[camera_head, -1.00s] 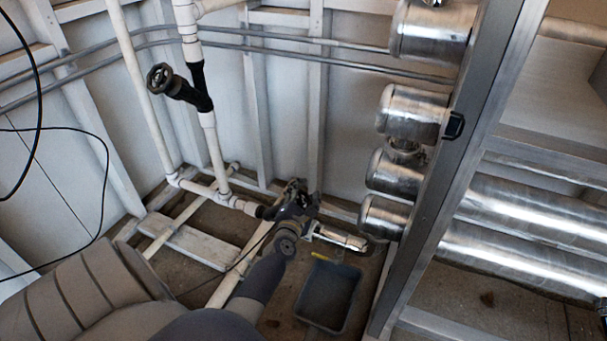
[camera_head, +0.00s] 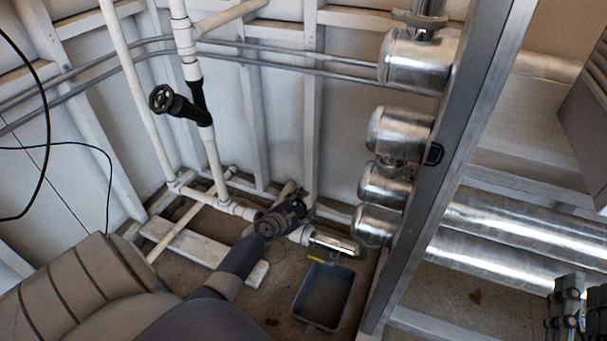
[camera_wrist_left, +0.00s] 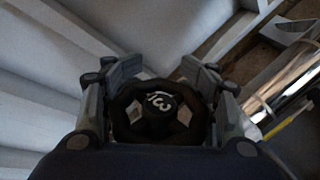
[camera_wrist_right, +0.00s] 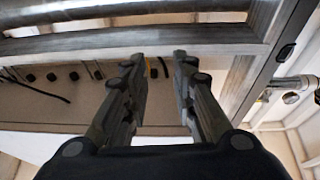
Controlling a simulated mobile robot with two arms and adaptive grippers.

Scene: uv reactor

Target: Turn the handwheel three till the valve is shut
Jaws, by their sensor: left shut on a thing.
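Handwheel three (camera_wrist_left: 160,112) is a dark round wheel with a white "3" on its hub, seen face-on in the left wrist view. My left gripper (camera_wrist_left: 155,88) is shut on its rim, with one finger on each side. In the head view my left gripper (camera_head: 292,208) is low by the wall, at the white pipe run, and hides most of the wheel and valve. My right gripper (camera_wrist_right: 160,75) is open and empty, its fingers apart in the right wrist view. It is far from the wheel, at the lower right of the head view (camera_head: 566,300).
Another black handwheel (camera_head: 161,98) sits on a white pipe higher up at left. A grey tray (camera_head: 321,294) lies on the floor beside a metal pipe end (camera_head: 334,243). A steel frame post (camera_head: 452,165) and silver tanks (camera_head: 400,130) stand to the right.

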